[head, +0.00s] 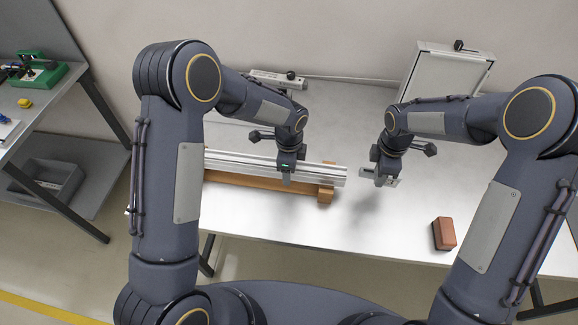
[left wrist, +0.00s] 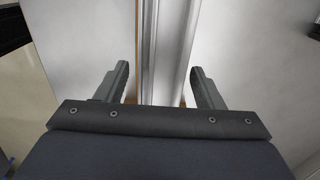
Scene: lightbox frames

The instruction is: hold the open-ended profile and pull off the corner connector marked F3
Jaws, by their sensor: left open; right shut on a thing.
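The silver aluminium profile (head: 325,173) lies lengthwise on a wooden support (head: 326,194) on the table. My left gripper (head: 287,180) is over the profile near its right end. In the left wrist view the left gripper's fingers (left wrist: 160,85) are open, one on each side of the profile (left wrist: 167,50). My right gripper (head: 380,179) is shut on a small light-grey piece, apparently the corner connector (head: 394,183). It is a short gap to the right of the profile's end, above the table. Any F3 mark is too small to read.
A reddish-brown block (head: 444,234) sits at the table's front right. A white-framed panel (head: 447,72) stands at the back right. A pale bar-shaped item (head: 270,78) lies at the back. The front middle of the table is clear.

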